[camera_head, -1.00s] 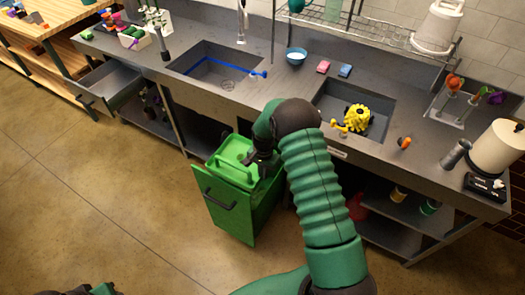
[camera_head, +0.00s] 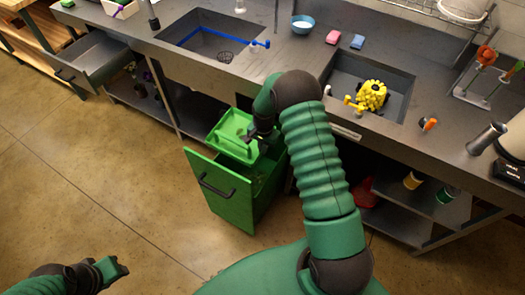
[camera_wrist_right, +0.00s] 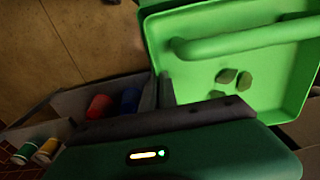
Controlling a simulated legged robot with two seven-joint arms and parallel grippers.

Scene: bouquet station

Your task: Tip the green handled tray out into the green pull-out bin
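The green handled tray (camera_head: 236,140) is held over the open green pull-out bin (camera_head: 224,196) and looks tilted. My right gripper (camera_head: 256,137) is at the tray's right side, shut on it; the exact grip is partly hidden by the arm. In the right wrist view the tray (camera_wrist_right: 285,75) fills the upper right, with its bar handle (camera_wrist_right: 245,38) across it. Several small dark green pieces (camera_wrist_right: 228,77) are still inside the tray. My left gripper (camera_head: 115,268) is low at the left, away from everything; its fingers are unclear.
The steel counter (camera_head: 270,62) with two sinks stands behind the bin. A yellow object (camera_head: 371,95) sits in the right sink. An open drawer (camera_head: 98,60) juts out at the left. The floor (camera_head: 120,190) left of the bin is clear.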

